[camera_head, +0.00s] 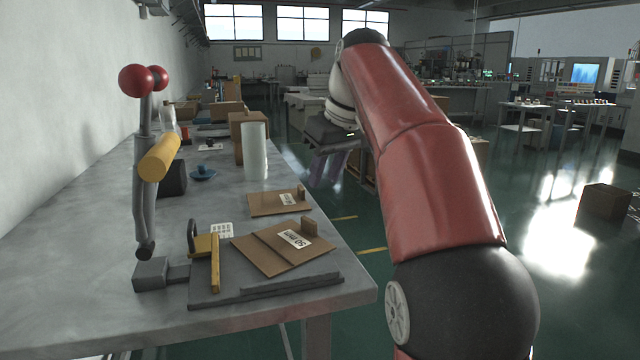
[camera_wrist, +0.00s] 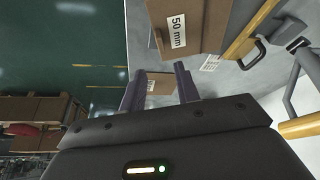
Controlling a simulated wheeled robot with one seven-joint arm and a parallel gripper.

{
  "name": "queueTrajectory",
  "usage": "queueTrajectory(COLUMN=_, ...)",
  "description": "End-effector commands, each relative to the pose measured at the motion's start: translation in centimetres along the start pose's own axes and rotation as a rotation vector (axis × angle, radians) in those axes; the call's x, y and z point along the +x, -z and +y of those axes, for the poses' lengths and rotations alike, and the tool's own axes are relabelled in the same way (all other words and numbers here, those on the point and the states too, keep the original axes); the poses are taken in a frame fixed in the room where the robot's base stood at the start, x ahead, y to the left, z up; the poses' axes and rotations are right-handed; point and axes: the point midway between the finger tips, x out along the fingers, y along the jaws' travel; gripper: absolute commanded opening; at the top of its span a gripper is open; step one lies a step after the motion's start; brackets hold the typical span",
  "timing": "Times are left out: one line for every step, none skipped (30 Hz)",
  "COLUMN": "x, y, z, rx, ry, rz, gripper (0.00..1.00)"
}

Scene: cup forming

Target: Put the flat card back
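Two flat brown cards with small upright tabs lie on the grey table. The nearer card (camera_head: 262,259) has a white label reading 50; in the wrist view this card (camera_wrist: 207,30) reads "50 mm". The farther, smaller card (camera_head: 265,208) also has a label. In the wrist view a brown piece (camera_wrist: 160,77), apparently this farther card, shows between my fingers. My gripper (camera_head: 326,178) is raised beyond the table's right edge, with its purple fingers apart and empty. They also show in the wrist view (camera_wrist: 158,92), touching no card.
A lever press with red knobs (camera_head: 137,81) and a yellow cylinder (camera_head: 159,157) stands at the table's left. A yellow bar (camera_head: 215,262) and dark rail (camera_head: 265,291) border the nearer card. A white cylinder (camera_head: 254,152) stands farther back.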

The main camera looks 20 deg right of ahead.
Motion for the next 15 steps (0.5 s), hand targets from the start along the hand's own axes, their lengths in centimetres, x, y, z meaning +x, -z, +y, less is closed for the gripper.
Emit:
queueTrajectory(x=-0.5, y=0.0, z=0.0, rx=0.0, ry=0.0, rz=0.0, gripper=0.32)
queueTrajectory(x=-0.6, y=0.0, z=0.0, rx=0.0, ry=0.0, rz=0.0, gripper=0.32)
queueTrajectory(x=-0.7, y=0.0, z=0.0, rx=0.0, ry=0.0, rz=0.0, gripper=0.32)
queueTrajectory(x=-0.8, y=0.0, z=0.0, rx=0.0, ry=0.0, rz=0.0, gripper=0.32)
queueTrajectory(x=-0.8, y=0.0, z=0.0, rx=0.0, ry=0.0, rz=0.0, gripper=0.32)
queueTrajectory(x=-0.8, y=0.0, z=0.0, rx=0.0, ry=0.0, rz=0.0, gripper=0.32)
queueTrajectory(x=-0.8, y=0.0, z=0.0, rx=0.0, ry=0.0, rz=0.0, gripper=0.32)
queueTrajectory(x=-0.8, y=0.0, z=0.0, rx=0.0, ry=0.0, rz=0.0, gripper=0.32)
queueTrajectory(x=-0.8, y=0.0, z=0.0, rx=0.0, ry=0.0, rz=0.0, gripper=0.32)
queueTrajectory(x=-0.8, y=-0.1, z=-0.1, rx=0.001, ry=0.0, rz=0.0, gripper=0.32)
queueTrajectory(x=-0.8, y=-0.1, z=-0.1, rx=0.002, ry=-0.001, rz=0.0, gripper=0.32)
queueTrajectory(x=-0.8, y=-0.4, z=-0.3, rx=0.007, ry=-0.002, rz=0.001, gripper=0.32)
queueTrajectory(x=-0.8, y=-0.6, z=-0.6, rx=0.013, ry=-0.004, rz=0.001, gripper=0.32)
queueTrajectory(x=-0.8, y=-1.0, z=-0.9, rx=0.022, ry=-0.007, rz=0.003, gripper=0.32)
queueTrajectory(x=-0.7, y=-1.6, z=-1.4, rx=0.036, ry=-0.012, rz=0.004, gripper=0.32)
